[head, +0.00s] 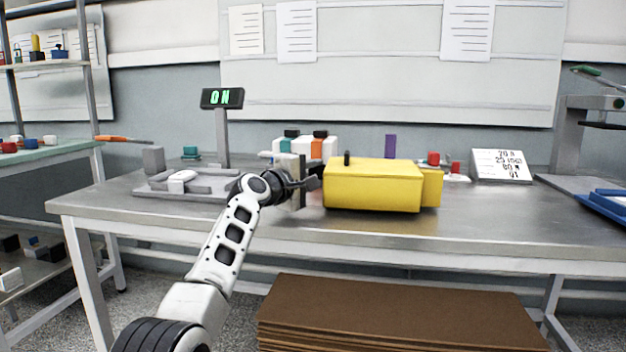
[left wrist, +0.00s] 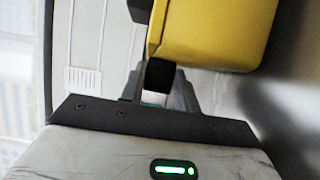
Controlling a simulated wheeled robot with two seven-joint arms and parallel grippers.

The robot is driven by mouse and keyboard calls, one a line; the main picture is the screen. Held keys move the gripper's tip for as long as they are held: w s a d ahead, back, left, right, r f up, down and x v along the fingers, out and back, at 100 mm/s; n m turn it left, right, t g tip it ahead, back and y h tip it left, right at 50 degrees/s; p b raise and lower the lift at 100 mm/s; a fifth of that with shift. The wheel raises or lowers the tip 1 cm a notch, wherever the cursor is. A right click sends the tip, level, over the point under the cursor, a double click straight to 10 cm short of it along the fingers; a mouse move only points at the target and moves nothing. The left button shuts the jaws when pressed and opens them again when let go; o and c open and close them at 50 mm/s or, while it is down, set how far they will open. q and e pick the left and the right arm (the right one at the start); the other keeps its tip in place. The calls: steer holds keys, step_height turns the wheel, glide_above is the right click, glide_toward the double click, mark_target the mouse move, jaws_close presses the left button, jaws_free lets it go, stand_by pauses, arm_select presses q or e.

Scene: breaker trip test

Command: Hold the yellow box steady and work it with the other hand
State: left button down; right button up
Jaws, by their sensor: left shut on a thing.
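The yellow box (head: 372,185) stands on the grey bench, with a small black stub (head: 347,158) on its top left and a narrower yellow part at its right end. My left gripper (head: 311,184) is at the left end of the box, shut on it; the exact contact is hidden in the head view. In the left wrist view the yellow box (left wrist: 222,30) fills the top, close to the dark fingers (left wrist: 158,72). A display (head: 222,98) on a post reads ON in green. My right gripper is not in view.
A grey tray (head: 150,190) lies on the bench at left. Red-topped parts (head: 434,158) and a printed card (head: 500,165) are right of the box.

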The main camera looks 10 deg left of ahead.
arm_select(q)
steer(key=shift+r, duration=0.25)
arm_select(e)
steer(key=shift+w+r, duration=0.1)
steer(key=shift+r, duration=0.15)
arm_select(q)
steer(key=shift+f, duration=0.55)
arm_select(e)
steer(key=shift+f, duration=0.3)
arm_select(q)
steer(key=shift+f, duration=0.1)
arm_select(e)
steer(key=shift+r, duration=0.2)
